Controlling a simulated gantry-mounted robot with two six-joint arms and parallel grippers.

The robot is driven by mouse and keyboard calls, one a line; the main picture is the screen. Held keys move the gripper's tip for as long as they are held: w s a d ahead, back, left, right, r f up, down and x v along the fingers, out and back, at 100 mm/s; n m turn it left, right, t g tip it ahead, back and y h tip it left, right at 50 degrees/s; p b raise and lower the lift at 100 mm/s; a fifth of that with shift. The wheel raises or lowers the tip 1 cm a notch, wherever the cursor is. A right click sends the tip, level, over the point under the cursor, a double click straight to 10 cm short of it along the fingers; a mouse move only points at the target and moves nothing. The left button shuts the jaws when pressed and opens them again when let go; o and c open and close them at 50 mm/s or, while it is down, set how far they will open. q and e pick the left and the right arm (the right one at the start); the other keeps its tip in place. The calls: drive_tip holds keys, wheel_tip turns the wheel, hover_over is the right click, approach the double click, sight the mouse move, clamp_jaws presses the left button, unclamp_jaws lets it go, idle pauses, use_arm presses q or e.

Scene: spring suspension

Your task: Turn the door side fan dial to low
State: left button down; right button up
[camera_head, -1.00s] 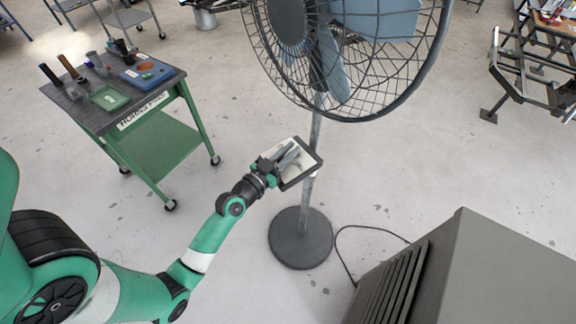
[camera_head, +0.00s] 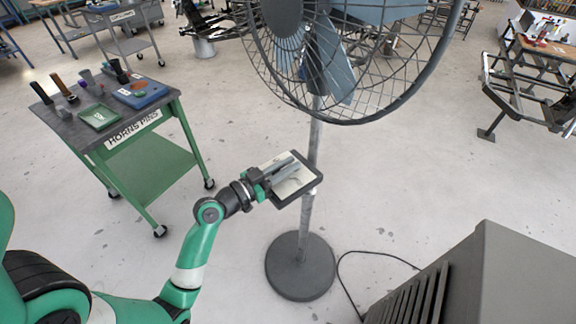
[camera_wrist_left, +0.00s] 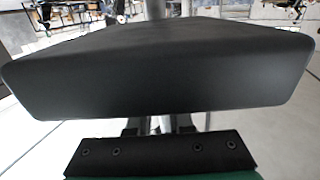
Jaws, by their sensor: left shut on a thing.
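The pedestal fan has a dark round cage above and a round grey base (camera_head: 300,265) on the floor. A tilted control box (camera_head: 310,183) with a light face and dark rim sits on its pole. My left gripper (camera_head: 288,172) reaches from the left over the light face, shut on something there. I take it to be the fan dial, which the fingers hide. In the left wrist view the dark side of the control box (camera_wrist_left: 160,75) fills the middle and hides the fingertips. My right gripper is not in view.
A green cart (camera_head: 140,160) with tools and trays stands at the left. A large grey louvred cabinet (camera_head: 510,285) fills the lower right. A cable (camera_head: 375,253) runs over the floor near the fan base. Floor between cart and fan is clear.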

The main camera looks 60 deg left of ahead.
sight(273, 174)
use_arm(q)
drive_tip(key=c, duration=0.8)
unclamp_jaws()
drive_tip(key=shift+s, duration=0.1)
drive_tip(key=v, duration=0.8)
drive_tip(key=shift+s, duration=0.35)
drive_tip(key=p+v, duration=0.2)
drive_tip(key=p, duration=0.3)
drive_tip(key=shift+s+d, duration=0.25)
drive_tip(key=shift+s, duration=0.05)
